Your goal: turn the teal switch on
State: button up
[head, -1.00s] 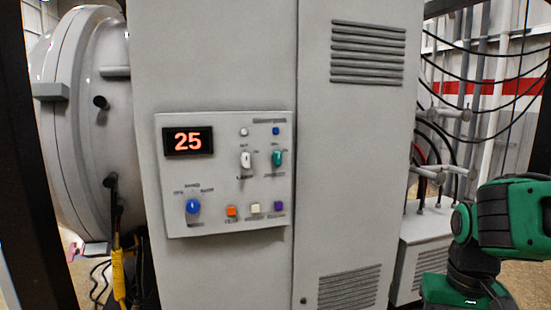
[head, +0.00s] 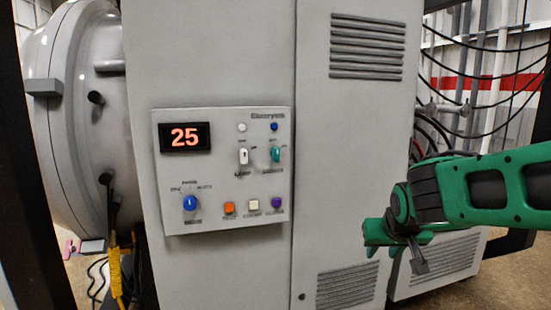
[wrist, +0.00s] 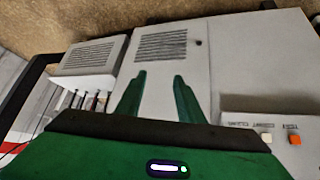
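The teal switch (head: 276,154) is a small toggle on the right side of the control panel (head: 222,222), with a round blue light or button (head: 274,127) above it. The switch is not in the wrist view. My gripper (head: 378,238) is right of the panel and lower than the switch, clear of it. In the wrist view, my gripper (wrist: 159,92) has its two green fingers apart with nothing between them.
A white switch (head: 243,156) sits just left of the teal one. Cables (head: 480,75) hang behind at right.

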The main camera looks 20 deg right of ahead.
jog(key=w+a+r+n+t, duration=0.2)
jog(key=w+a+r+t, duration=0.55)
jog(key=w, duration=0.55)
jog(key=n+t+y, duration=0.2)
jog(key=t+y, duration=0.1)
jog(key=t, duration=0.1)
send_near(278, 155)
jog(key=w, duration=1)
jog(key=shift+w+r, duration=0.2)
jog(key=shift+r, duration=0.05)
grip_shut()
jog(key=shift+d, duration=0.1)
